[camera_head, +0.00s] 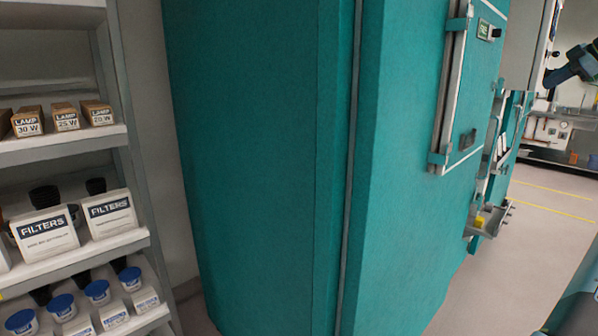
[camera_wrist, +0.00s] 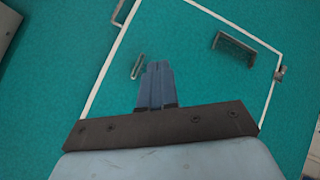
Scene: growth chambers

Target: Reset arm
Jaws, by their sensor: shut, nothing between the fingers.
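My gripper (camera_wrist: 156,84) shows in the wrist view, its two blue-grey fingers side by side and closed with nothing between them. It is in front of a teal panel with a white-framed door (camera_wrist: 200,50). A grey bracket-like handle (camera_wrist: 236,44) is to the right of the fingertips, and a small slot-shaped fitting (camera_wrist: 138,67) is just left of them. I cannot tell how far the fingers are from the panel. In the head view, part of my arm (camera_head: 575,64) shows at the upper right edge; the gripper itself is not visible there.
A large teal chamber (camera_head: 260,150) fills the middle of the head view, with a framed door (camera_head: 465,85) on its right face. A ledge (camera_head: 490,219) juts out below. Shelves at the left hold lamp boxes (camera_head: 66,117), filter boxes (camera_head: 110,213) and blue-lidded jars (camera_head: 97,290). Floor at right (camera_head: 530,260) looks clear.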

